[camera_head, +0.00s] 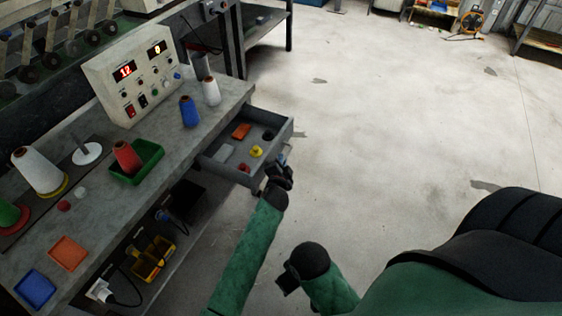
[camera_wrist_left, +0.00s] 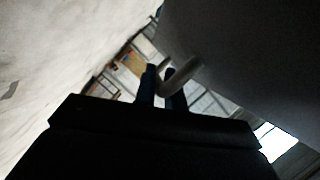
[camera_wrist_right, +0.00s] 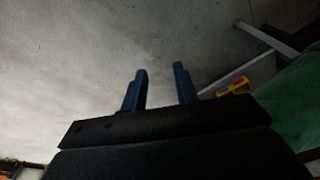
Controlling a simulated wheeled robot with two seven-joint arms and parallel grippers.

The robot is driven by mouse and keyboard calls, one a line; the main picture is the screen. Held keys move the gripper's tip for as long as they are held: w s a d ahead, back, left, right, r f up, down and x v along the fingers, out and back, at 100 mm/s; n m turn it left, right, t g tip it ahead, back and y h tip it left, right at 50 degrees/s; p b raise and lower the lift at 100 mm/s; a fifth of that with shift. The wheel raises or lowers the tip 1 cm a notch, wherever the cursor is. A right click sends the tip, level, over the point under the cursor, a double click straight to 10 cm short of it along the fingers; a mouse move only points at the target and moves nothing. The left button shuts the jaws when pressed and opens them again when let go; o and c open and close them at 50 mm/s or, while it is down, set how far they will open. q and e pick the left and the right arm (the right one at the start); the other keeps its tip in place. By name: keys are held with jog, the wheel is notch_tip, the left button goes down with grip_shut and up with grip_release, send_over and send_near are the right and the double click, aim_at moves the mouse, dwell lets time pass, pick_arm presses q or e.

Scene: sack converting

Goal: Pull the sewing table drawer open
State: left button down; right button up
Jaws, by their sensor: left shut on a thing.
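The grey drawer (camera_head: 272,159) of the sewing table (camera_head: 160,140) stands open, pulled out from under the tabletop. Several small coloured items lie inside it. My left gripper (camera_head: 284,167) is at the drawer's front face. In the left wrist view its blue fingers (camera_wrist_left: 161,88) are shut on the pale curved drawer handle (camera_wrist_left: 182,75), below the dark drawer front (camera_wrist_left: 245,60). My right gripper (camera_head: 287,279) hangs low over the floor, away from the table. In the right wrist view its two blue fingers (camera_wrist_right: 160,90) are apart with nothing between them.
On the tabletop are a control box (camera_head: 132,77), a blue thread cone (camera_head: 189,112), a white cone (camera_head: 211,91) and a green tray (camera_head: 137,160) with a red cone. A yellow bin (camera_head: 153,259) sits below. The floor right of the drawer is clear.

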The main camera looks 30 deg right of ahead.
pick_arm(q)
jog(key=c, duration=1.5)
grip_release()
jog(key=shift+f, duration=0.1)
pick_arm(e)
jog(key=shift+w+r, duration=0.15)
jog(key=shift+w, duration=0.25)
